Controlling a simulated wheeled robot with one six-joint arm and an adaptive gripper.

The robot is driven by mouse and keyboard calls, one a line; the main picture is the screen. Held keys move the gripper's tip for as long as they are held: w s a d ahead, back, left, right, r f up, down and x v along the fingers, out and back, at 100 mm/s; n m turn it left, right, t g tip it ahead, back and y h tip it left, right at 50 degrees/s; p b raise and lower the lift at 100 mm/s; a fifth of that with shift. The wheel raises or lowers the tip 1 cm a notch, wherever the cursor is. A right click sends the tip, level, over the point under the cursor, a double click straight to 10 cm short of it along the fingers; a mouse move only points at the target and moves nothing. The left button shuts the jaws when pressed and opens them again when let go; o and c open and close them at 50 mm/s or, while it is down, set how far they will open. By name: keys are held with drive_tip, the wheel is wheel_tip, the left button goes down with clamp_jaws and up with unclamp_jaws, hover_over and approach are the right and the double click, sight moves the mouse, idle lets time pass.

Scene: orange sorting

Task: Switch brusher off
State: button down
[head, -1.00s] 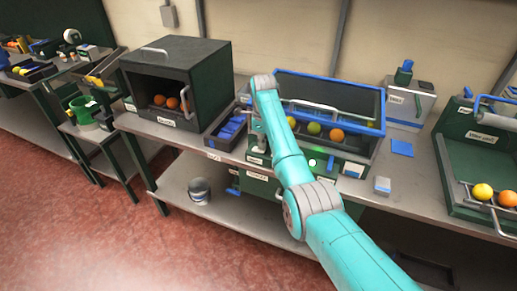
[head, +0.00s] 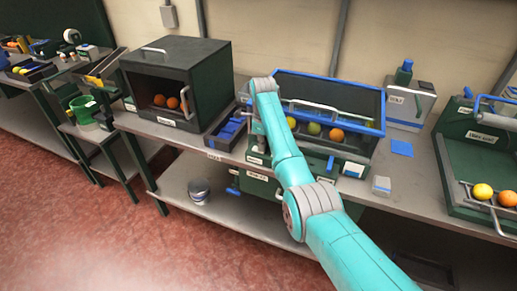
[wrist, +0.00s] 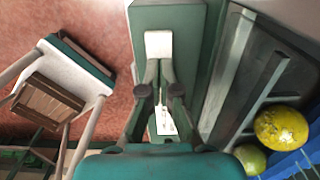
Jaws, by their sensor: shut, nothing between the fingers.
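The machine that I take for the brusher (head: 330,82) stands mid-bench in the head view, a dark green open box with a blue rim. It holds a yellow fruit (head: 291,122), a yellow-green fruit (head: 314,129) and an orange (head: 337,134). No lit lamp shows on its front panel (head: 348,168). My gripper (wrist: 157,72) is shut and empty in the wrist view, its tips at a white plate on a green housing (wrist: 168,15). I cannot tell whether they touch it. In the head view my arm hides the gripper and part of the front.
A dark green box (head: 215,80) with two oranges stands left, beside a tray of blue pieces (head: 226,130). A white case (head: 410,103) and a blue pad (head: 402,148) are right of the brusher. A machine with fruit (head: 475,165) stands far right.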

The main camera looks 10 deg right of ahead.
drive_tip(key=shift+r, duration=3.4)
drive_tip(key=shift+s, duration=0.1)
